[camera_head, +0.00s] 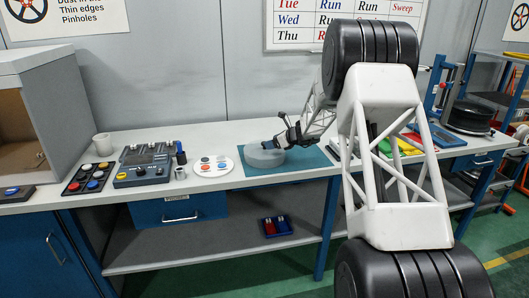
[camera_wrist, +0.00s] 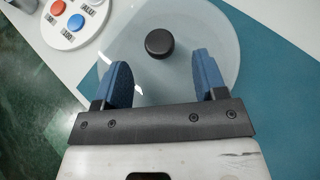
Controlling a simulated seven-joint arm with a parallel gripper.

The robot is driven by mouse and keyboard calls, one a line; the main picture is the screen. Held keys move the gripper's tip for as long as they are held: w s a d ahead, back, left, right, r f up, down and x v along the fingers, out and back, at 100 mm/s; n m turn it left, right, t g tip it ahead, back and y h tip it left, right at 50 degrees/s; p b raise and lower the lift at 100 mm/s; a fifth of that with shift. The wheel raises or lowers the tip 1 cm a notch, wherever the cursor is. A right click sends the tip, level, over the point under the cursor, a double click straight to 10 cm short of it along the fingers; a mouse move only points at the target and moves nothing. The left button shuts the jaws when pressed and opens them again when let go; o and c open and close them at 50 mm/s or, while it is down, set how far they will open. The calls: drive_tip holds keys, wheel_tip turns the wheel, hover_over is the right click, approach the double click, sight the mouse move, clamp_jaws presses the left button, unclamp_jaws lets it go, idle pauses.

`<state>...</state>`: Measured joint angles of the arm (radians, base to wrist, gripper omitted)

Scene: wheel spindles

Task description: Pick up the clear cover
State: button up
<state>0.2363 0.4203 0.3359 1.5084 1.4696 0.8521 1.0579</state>
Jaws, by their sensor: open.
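The clear cover (camera_head: 264,157) is a round, see-through lid on a teal mat (camera_head: 310,158) on the bench. In the wrist view the cover (camera_wrist: 205,35) has a black round knob (camera_wrist: 159,43) at its middle. My gripper (camera_head: 274,144) is over the cover in the head view. In the wrist view my gripper (camera_wrist: 160,72) is open, with blue fingers on either side of a gap. The knob sits just ahead of this gap, not clearly between the fingers. I cannot tell whether the fingers touch the cover.
A white round plate (camera_head: 211,166) with coloured discs lies left of the mat. Coloured pieces and a dark round stack (camera_head: 470,117) stand to the right.

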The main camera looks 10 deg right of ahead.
sight(265, 150)
drive_tip(key=shift+x, duration=1.85)
drive_tip(key=c, duration=1.1)
